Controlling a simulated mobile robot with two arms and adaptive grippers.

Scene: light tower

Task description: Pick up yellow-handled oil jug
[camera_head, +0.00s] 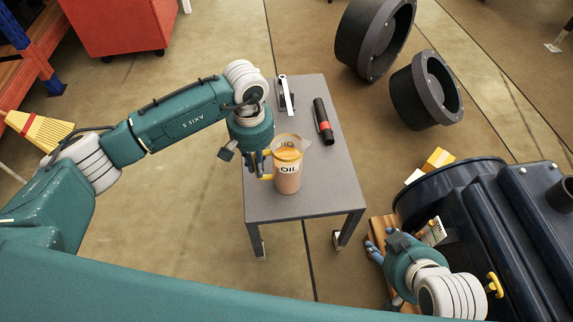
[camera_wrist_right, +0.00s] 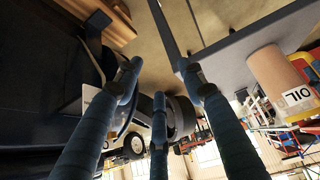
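The oil jug (camera_head: 287,178) stands upright on the grey table in the head view. It has a tan body, a white OIL label, a yellow top and a yellow handle (camera_head: 266,177) on its left side. My left gripper (camera_head: 259,165) is at the handle, its fingers beside the jug; whether they are closed on the handle is too small to tell. My right gripper (camera_head: 374,250) is away from the jug, low at the right. In the right wrist view its fingers (camera_wrist_right: 158,85) are spread with nothing between them, and the jug (camera_wrist_right: 278,75) shows upside down at the right.
A dark blue machine (camera_head: 500,220) stands at the right, near my right gripper. Black flanged rings (camera_head: 425,90) lie on the floor behind.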

